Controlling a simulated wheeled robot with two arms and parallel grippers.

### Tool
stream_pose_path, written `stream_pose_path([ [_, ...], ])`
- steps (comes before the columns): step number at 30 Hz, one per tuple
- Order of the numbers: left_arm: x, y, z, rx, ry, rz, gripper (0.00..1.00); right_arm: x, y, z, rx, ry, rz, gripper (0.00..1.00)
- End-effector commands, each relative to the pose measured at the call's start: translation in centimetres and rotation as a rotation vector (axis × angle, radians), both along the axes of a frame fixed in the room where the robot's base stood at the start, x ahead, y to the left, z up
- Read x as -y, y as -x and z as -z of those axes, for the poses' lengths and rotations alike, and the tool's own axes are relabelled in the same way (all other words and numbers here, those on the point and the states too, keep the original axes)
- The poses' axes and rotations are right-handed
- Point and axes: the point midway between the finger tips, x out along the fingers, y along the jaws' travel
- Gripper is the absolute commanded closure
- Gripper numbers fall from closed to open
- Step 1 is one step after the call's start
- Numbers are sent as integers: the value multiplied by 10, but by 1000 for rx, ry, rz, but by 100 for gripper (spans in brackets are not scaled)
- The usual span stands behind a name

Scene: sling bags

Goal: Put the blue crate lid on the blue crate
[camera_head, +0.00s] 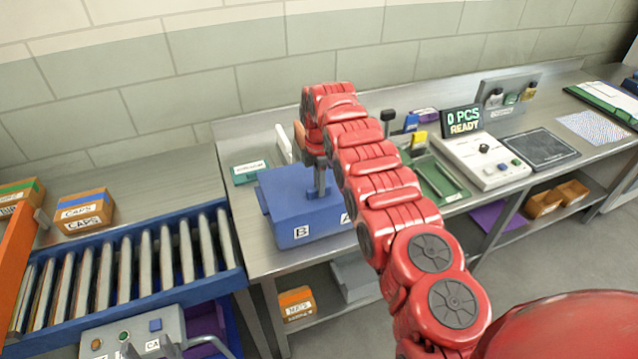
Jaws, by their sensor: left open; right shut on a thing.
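The blue crate (312,226) stands on the metal bench, with white labels B and A on its front. A flat blue top, which looks like the blue crate lid (287,187), covers it. I cannot tell whether the lid is fully seated or slightly raised. My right gripper (320,188) points down at the middle of the lid and is shut on it, apparently at its handle. My red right arm reaches in from the lower right and hides the crate's right side. My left gripper does not show clearly anywhere.
A blue roller conveyor (130,265) adjoins the bench at left, with a CAPS box (83,212) behind it. A teal tray (250,171) lies behind the crate. Right of my arm are a green tray (437,180) and a white counting scale (482,160).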

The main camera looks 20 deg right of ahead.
Motion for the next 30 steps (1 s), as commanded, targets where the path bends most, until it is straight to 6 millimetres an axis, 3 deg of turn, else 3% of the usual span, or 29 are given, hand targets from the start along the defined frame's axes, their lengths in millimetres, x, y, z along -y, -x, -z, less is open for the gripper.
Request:
stream_pose_path([
  [2, 0, 0, 1, 0, 0, 0, 50, 0, 0, 2, 1, 0, 0, 100],
  [3, 0, 0, 1, 0, 0, 0, 50, 0, 0, 1, 1, 0, 0, 72],
  [9, 0, 0, 1, 0, 0, 0, 50, 0, 0, 1, 1, 0, 0, 41],
  [18, 0, 0, 2, 0, 0, 0, 50, 0, 0, 0, 1, 0, 0, 41],
  [22, 0, 0, 11, 0, 0, 0, 50, 0, -1, -9, 3, 1, 1, 41],
  [25, 0, 0, 21, 0, 0, 0, 50, -1, -1, -25, 6, 0, -2, 41],
  [27, 0, 0, -2, 0, 0, 0, 50, -2, 0, -53, 2, -1, -2, 41],
  [30, 0, 0, -21, 0, 0, 0, 50, 0, 0, -76, 1, 1, 1, 41],
])
